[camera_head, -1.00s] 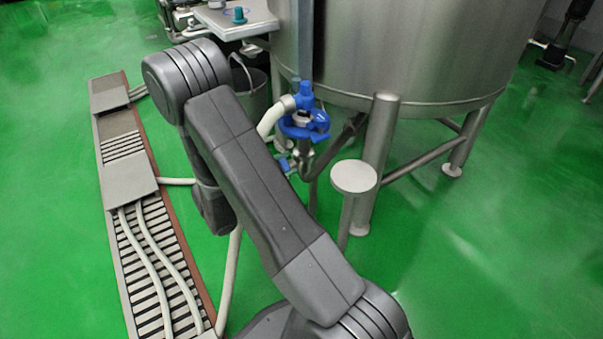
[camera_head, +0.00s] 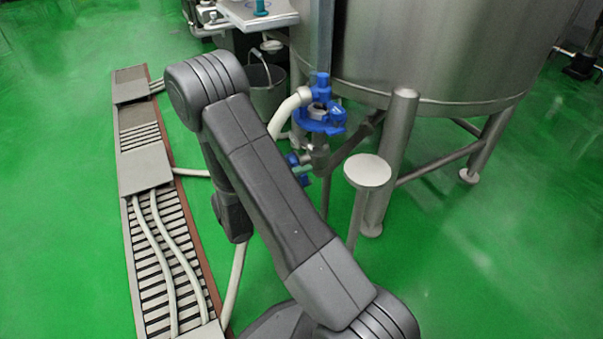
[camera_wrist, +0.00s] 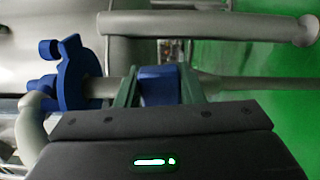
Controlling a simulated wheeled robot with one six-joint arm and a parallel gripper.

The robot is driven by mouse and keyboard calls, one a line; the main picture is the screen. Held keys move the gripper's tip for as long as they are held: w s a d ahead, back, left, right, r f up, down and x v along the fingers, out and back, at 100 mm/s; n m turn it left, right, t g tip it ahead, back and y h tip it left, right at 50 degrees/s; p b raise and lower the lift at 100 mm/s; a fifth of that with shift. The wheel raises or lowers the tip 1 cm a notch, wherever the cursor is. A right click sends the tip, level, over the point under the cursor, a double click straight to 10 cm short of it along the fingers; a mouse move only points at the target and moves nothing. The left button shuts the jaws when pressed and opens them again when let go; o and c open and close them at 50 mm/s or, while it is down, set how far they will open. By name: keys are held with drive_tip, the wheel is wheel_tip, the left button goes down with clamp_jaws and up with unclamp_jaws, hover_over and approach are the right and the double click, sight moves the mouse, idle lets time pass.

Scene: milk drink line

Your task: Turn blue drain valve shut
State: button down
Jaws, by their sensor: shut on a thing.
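The blue drain valve sits on the metal outlet pipe under the big steel tank. In the wrist view its blue handle (camera_wrist: 158,86) lies between the two green fingers of my gripper (camera_wrist: 160,88), which is shut on it. In the head view small blue parts (camera_head: 304,180) of the valve show below the blue clamp (camera_head: 322,117), beside my arm. The blue clamp also shows in the wrist view (camera_wrist: 76,76), left of the fingers. How far the valve is turned I cannot tell.
The steel tank (camera_head: 430,50) stands on legs (camera_head: 390,160) close to the valve. A round-topped post (camera_head: 368,171) stands right of it. A white hose (camera_head: 286,115) joins the clamp. A bucket (camera_head: 267,92) stands behind. A slatted drain channel (camera_head: 160,240) runs at left. Green floor is clear at right.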

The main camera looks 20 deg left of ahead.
drive_tip(key=shift+f+m, duration=0.3)
drive_tip(key=shift+m, duration=0.2)
drive_tip(key=shift+f, duration=0.1)
drive_tip(key=c, duration=1)
unclamp_jaws()
drive_tip(key=shift+o, duration=0.2)
drive_tip(key=shift+s+a, duration=0.3)
drive_tip(key=shift+s, duration=0.05)
drive_tip(key=p+v, duration=0.3)
drive_tip(key=v, duration=1)
drive_tip(key=shift+p, duration=0.4)
drive_tip(key=shift+w+d, duration=0.1)
